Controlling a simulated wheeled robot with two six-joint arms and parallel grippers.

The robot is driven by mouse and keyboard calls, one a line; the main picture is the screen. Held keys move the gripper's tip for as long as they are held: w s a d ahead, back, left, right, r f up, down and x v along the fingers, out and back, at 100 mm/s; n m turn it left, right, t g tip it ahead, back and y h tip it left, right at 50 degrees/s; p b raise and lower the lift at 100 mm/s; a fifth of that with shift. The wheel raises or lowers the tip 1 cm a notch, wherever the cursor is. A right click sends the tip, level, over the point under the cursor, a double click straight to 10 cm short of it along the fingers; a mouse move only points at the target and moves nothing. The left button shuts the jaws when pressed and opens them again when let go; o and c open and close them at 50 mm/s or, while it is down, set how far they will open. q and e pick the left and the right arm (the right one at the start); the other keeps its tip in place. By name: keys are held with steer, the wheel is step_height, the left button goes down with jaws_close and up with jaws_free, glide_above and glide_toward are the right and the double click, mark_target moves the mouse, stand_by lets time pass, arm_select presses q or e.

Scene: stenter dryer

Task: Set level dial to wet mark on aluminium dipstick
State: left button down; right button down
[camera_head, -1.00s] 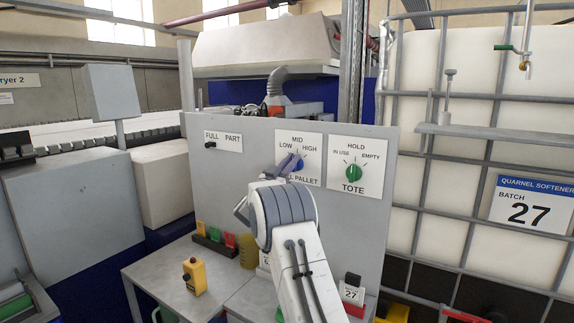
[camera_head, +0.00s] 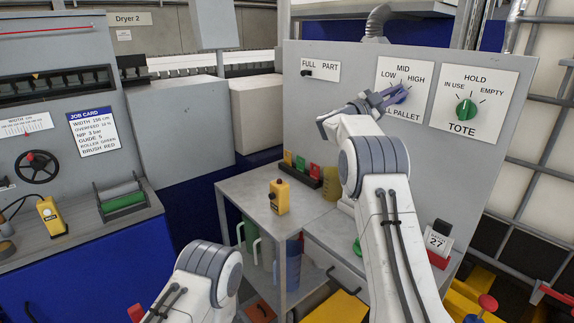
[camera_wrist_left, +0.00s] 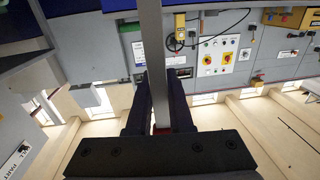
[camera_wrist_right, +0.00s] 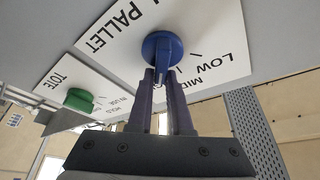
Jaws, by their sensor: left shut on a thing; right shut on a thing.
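The blue level dial (camera_wrist_right: 162,52) sits on the grey panel, on a white plate (camera_wrist_right: 118,38) marked LOW, MID and HIGH. My right gripper (camera_wrist_right: 160,78) is shut on the dial's handle, its fingers on either side. In the head view this right gripper (camera_head: 398,94) covers most of the dial, so I cannot tell its exact setting. My left gripper (camera_wrist_left: 157,78) is shut on a flat grey metal bar, the dipstick (camera_wrist_left: 153,30), which runs up between its fingers. No wet mark is readable on it. In the head view only my left arm's link shows.
A green TOTE dial (camera_head: 466,109) is right of the blue one, and a small FULL/PART switch (camera_head: 307,73) is left. A grey table (camera_head: 250,196) below bears a yellow control box (camera_head: 279,196) and coloured cards. A job card (camera_head: 93,132) hangs on the machine at left.

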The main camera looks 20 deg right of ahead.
steer(key=shift+f+m+g, duration=0.4)
steer(key=shift+m, duration=0.4)
steer(key=c, duration=0.8)
jaws_free()
steer(key=shift+c, duration=0.2)
steer(key=shift+r, duration=0.1)
steer(key=b+v, duration=0.5)
steer(key=v, duration=0.7)
steer(key=shift+r, duration=0.15)
